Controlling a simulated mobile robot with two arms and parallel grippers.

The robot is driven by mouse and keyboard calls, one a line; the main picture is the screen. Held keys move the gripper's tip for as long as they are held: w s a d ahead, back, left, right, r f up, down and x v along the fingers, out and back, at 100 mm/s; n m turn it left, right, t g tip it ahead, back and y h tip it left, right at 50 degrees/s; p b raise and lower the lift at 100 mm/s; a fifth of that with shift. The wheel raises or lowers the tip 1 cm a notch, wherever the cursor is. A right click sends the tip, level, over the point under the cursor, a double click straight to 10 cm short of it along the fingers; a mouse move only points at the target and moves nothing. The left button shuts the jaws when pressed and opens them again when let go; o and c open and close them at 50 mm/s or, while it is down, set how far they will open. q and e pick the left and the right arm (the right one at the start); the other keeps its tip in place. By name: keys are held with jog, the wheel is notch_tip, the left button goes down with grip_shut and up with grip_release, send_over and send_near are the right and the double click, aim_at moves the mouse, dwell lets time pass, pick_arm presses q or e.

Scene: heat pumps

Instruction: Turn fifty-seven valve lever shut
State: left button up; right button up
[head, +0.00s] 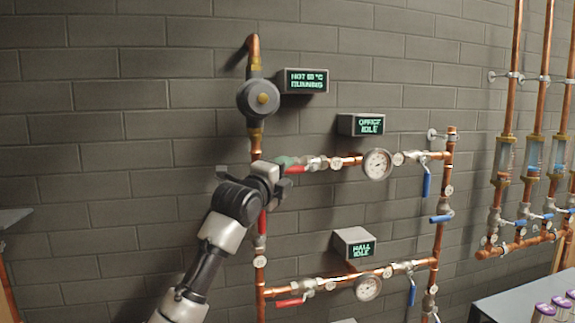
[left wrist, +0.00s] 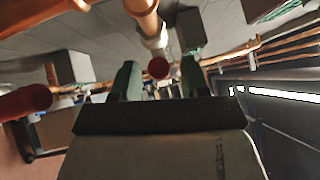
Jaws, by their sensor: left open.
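Several valves with red or blue levers sit on copper pipes. White round tags hang by them, but their numbers are too small to read, so I cannot tell which is fifty-seven. One red lever (head: 295,170) is on the upper branch, partly behind my left gripper (head: 281,176). Another red lever (head: 262,223) hangs along the vertical pipe just below it. My left gripper is open. In the left wrist view a round red lever end (left wrist: 158,68) shows between its fingers, with no visible grip, and a larger red bar (left wrist: 25,102) lies at left. My right gripper is out of view.
Gauges (head: 377,164) and display boxes (head: 361,124) stand out from the wall. A pump (head: 258,98) is above my gripper. A lower red lever (head: 290,302) and blue levers (head: 427,186) are nearby.

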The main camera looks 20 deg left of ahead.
pick_arm(q)
jog(key=shift+x, duration=0.9)
grip_shut()
